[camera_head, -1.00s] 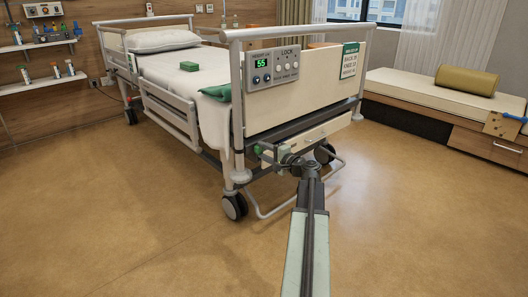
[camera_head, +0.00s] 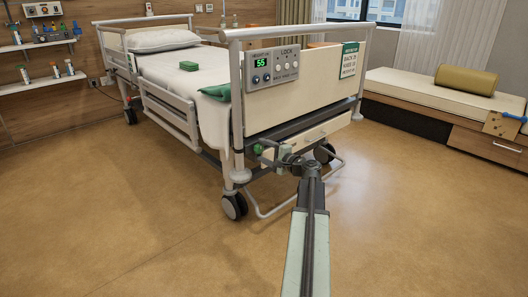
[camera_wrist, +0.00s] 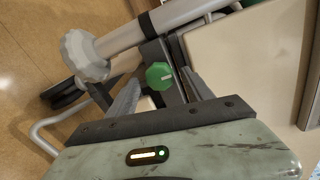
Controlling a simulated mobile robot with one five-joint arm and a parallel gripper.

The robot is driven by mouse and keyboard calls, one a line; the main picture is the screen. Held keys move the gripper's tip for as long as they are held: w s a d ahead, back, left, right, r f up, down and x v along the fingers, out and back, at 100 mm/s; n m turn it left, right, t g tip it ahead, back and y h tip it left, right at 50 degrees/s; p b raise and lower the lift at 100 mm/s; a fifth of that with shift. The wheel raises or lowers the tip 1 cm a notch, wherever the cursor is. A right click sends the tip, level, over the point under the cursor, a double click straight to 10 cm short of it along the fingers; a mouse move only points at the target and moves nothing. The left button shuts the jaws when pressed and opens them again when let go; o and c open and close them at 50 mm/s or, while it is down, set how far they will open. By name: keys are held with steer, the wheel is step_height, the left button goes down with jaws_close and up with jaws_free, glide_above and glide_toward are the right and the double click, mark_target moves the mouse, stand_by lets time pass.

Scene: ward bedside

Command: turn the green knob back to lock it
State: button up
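The green knob (camera_head: 258,149) sits on the lower frame at the foot end of the hospital bed. In the wrist view the green knob (camera_wrist: 159,76) shows face on, with a pale pointer mark running from its middle toward the right edge. My gripper (camera_wrist: 164,78) is open, with one finger to the left of the knob and one to the right. Gaps show between the knob and both fingers. In the head view my gripper (camera_head: 268,156) is at the knob, and my arm reaches to it from below.
The bed's foot panel carries a control box (camera_head: 272,69) with a green "55" display and a green-and-white sign (camera_head: 350,60). A bed caster (camera_head: 234,206) stands below the knob. A low bench (camera_head: 440,90) is at the right. The floor at the left is clear.

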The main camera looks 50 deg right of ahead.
steer(key=s, duration=0.7)
steer(key=shift+s+a+r+p, duration=0.3)
steer(key=shift+s+r, duration=0.05)
steer(key=shift+s, duration=0.05)
